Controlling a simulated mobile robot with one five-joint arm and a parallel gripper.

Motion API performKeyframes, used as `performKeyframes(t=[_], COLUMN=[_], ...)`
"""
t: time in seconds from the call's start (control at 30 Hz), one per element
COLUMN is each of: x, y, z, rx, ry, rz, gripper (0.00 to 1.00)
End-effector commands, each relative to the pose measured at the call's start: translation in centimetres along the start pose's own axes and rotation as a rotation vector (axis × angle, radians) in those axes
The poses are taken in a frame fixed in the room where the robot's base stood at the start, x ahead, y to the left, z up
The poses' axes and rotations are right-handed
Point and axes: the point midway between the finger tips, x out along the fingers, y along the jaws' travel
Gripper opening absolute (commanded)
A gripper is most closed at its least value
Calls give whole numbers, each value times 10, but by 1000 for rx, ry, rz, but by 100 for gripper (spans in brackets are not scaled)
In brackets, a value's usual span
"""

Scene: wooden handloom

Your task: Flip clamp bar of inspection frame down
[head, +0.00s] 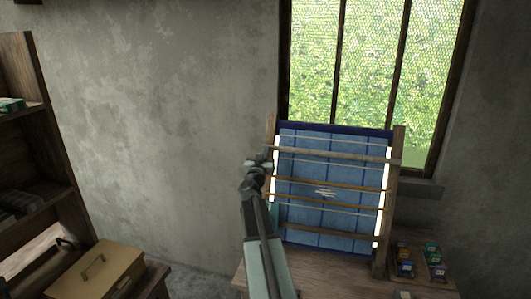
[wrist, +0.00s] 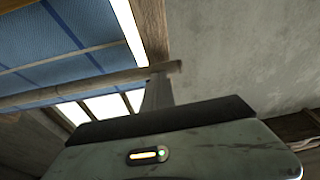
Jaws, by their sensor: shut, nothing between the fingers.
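The inspection frame (head: 277,178) stands tilted on a wooden table, with blue cloth behind it. Its clamp bar (head: 340,154), a pale wooden rod, crosses the upper part of the cloth and reaches past both side posts. In the wrist view the clamp bar (wrist: 85,88) runs across to a free end beside the wooden side post (wrist: 152,30). My gripper (head: 260,162) is shut and empty, close to the bar's left end. In the wrist view its narrow shut fingers (wrist: 157,88) overlap the bar near that end. I cannot tell whether they touch it.
Small coloured jars (head: 420,262) stand right of the frame on the table (head: 335,278). A window (head: 375,60) is behind the frame. A shelf (head: 40,130) and a tan box with a handle (head: 95,275) are at the left. Bare wall lies between shelf and frame.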

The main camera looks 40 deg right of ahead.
Motion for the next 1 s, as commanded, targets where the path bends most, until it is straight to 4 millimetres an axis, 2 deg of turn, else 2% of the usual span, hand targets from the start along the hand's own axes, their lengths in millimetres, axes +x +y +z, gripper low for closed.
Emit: performKeyframes(t=[0.13, 0.27, 0.47, 0.5, 0.53, 0.57, 0.8, 0.9, 1.0], x=[4, 5, 9, 6, -8, -17, -76, -89, -94], y=[3, 3, 5, 5, 4, 4, 4, 2, 1], z=[-1, -12, -51, -55, -45, -43, -42, -43, -44], rx=[2, 2, 2, 2, 3, 2, 1, 1, 1], ry=[-1, 0, 4, 5, 5, 5, 6, 6, 6], rz=[4, 3, 1, -1, -2, -2, 0, 0, 0], gripper=[0, 0, 0, 0, 0, 0, 0, 0, 0])
